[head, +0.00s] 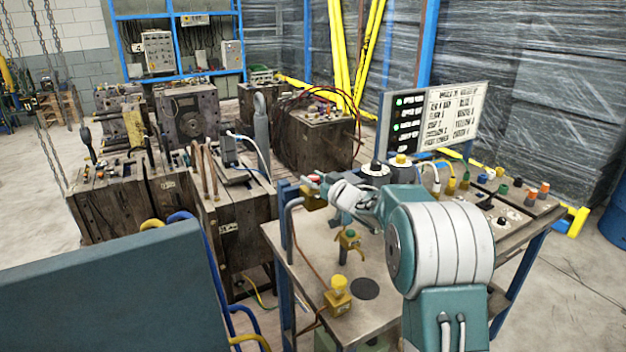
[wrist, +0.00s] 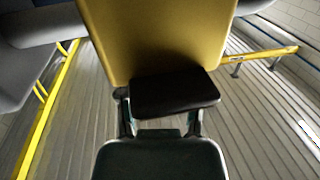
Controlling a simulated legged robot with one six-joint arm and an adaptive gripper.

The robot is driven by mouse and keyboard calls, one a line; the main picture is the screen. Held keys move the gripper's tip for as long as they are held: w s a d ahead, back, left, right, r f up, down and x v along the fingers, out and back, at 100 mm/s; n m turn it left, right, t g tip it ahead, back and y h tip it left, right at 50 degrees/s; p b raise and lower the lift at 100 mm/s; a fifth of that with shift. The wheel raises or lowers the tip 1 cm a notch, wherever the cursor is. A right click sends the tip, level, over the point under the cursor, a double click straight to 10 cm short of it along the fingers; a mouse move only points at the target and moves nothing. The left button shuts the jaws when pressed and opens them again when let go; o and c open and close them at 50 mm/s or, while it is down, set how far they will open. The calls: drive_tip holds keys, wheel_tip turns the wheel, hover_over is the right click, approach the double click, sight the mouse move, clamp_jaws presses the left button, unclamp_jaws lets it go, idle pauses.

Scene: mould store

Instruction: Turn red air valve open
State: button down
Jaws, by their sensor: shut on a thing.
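A small red piece, which looks like the handle of the red air valve (head: 314,178), shows at the left end of my arm in the head view. A yellow-brown block (head: 312,199) sits just below it, at the bench's left post. My gripper (head: 326,187) is at this spot, and its fingers are mostly hidden there. In the wrist view, a dark finger pad (wrist: 175,94) lies against a large yellow-gold face (wrist: 160,40). The gripper is closed on the valve. The handle's angle is too small to tell.
A metal bench (head: 310,262) stands under my arm. A sign board (head: 437,116) stands behind. Heavy mould blocks (head: 235,225) crowd the left. Floor is free at far left.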

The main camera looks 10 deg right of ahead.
drive_tip(key=n+g+y, duration=0.3)
drive_tip(key=y, duration=0.1)
drive_tip(key=shift+d, duration=0.1)
drive_tip(key=shift+n+g+y, duration=1.5)
drive_tip(key=shift+n+g, duration=0.3)
drive_tip(key=shift+g, duration=0.4)
drive_tip(key=shift+r+g, duration=0.1)
drive_tip(key=shift+g, duration=0.2)
drive_tip(key=shift+c, duration=1.2)
unclamp_jaws()
drive_tip(key=shift+w, duration=0.1)
drive_tip(key=v, duration=1.2)
drive_tip(key=shift+f, duration=0.35)
